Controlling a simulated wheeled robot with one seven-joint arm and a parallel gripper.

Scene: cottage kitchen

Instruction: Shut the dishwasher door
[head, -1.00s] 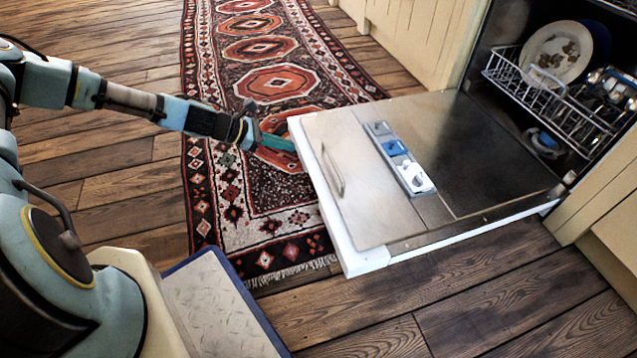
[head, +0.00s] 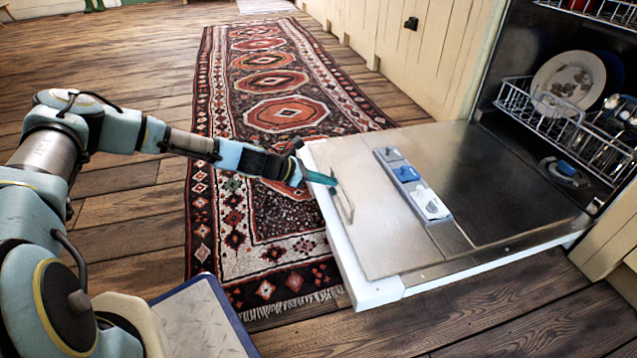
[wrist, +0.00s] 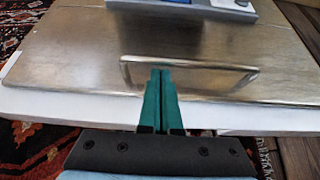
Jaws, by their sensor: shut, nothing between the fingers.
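The dishwasher door (head: 365,215) hangs open and lies roughly level above the floor, its inner metal face up. A thin metal bar handle (head: 343,201) sits near its outer edge; it also shows in the wrist view (wrist: 190,64). My gripper (head: 320,178) has green fingers pressed together with nothing between them. The fingertips are at the door's outer edge, beside the bar handle. In the wrist view my gripper (wrist: 161,75) points at the bar's left part, its tips overlapping the bar in the picture. I cannot tell whether they touch it.
The dishwasher's wire rack (head: 540,112) holds plates and other dishes inside the dark opening. A detergent dispenser (head: 412,186) is set in the door. A patterned rug (head: 270,235) lies on the wooden floor. Pale cabinets (head: 430,60) stand behind the door.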

